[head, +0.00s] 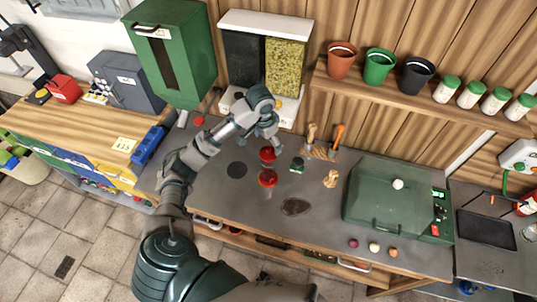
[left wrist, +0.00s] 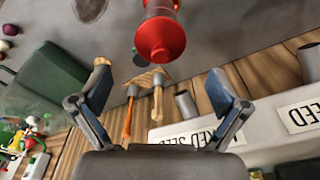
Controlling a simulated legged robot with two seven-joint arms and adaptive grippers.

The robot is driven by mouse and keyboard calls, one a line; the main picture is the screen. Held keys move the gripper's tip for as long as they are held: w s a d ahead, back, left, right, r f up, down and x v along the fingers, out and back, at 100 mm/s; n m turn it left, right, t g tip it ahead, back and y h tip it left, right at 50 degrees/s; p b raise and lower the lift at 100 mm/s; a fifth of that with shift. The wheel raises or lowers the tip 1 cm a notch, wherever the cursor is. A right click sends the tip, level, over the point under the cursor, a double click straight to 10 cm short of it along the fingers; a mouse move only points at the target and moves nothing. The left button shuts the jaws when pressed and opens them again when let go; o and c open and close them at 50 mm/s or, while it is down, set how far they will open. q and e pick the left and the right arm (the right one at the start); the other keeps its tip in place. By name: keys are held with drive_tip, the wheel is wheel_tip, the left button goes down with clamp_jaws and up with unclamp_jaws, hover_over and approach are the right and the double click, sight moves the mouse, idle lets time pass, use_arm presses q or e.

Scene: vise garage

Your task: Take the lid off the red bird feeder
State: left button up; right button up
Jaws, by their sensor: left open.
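The red bird feeder (head: 267,181) stands upright on the grey workbench in the head view, with a red lid (head: 267,154) on top. In the left wrist view the feeder (left wrist: 160,40) shows at the top middle, its red end towards me, beyond the fingertips. My left gripper (head: 269,137) is just behind and above the feeder, apart from it. In the left wrist view the left gripper (left wrist: 160,72) is open, with nothing between its fingers. My right gripper is not in view.
A seed dispenser (head: 265,55) is at the wall. A large green lidded box (head: 385,205) stands right. Bench around the feeder's front left is clear.

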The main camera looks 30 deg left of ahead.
sight(268, 148)
use_arm(q)
wheel_tip(268, 148, down, 4)
drive_tip(key=shift+a+f+p, duration=0.1)
drive_tip(key=shift+f+p, duration=0.1)
drive_tip(key=shift+p, duration=0.1)
drive_tip(key=shift+w+f, duration=0.15)
drive_tip(key=shift+f, duration=0.4)
drive_tip(key=c, duration=1)
